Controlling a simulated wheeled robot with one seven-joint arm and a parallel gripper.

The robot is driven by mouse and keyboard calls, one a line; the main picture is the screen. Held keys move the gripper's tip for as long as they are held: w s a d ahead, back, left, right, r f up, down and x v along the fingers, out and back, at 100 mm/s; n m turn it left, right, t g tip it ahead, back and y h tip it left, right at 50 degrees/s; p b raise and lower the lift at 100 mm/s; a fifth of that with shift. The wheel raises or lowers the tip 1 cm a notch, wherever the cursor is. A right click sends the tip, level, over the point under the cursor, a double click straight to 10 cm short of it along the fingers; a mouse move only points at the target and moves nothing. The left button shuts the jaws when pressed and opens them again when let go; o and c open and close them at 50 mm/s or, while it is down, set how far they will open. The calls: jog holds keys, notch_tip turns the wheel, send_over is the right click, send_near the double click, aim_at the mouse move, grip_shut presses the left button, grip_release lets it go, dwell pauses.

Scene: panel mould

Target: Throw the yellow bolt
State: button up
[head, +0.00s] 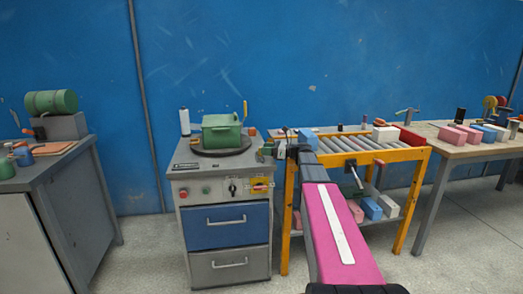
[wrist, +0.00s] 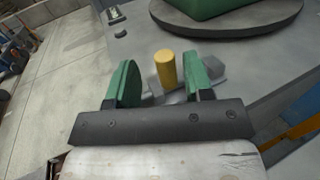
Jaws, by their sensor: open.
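A short yellow cylinder, the knob of the yellow bolt (wrist: 165,69), stands up from grey metal parts on the cabinet top in the wrist view. My gripper (wrist: 160,64) is open, with one green finger pad on each side of the knob. The knob appears in the gap, nearer the right finger; I cannot tell whether it touches or how deep it sits between the pads. In the head view my gripper (head: 276,148) is at the right edge of the grey cabinet (head: 183,185). The bolt is not clearly seen there.
A green box (head: 221,131) sits on a dark round turntable (head: 217,151) just beyond the gripper. A white cylinder (head: 184,122) stands at the back left of the cabinet. A yellow-framed roller conveyor (head: 410,154) is to the right, beside my arm. Open floor lies left of the cabinet.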

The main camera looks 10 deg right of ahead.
jog(key=v, duration=0.8)
dwell(0.4)
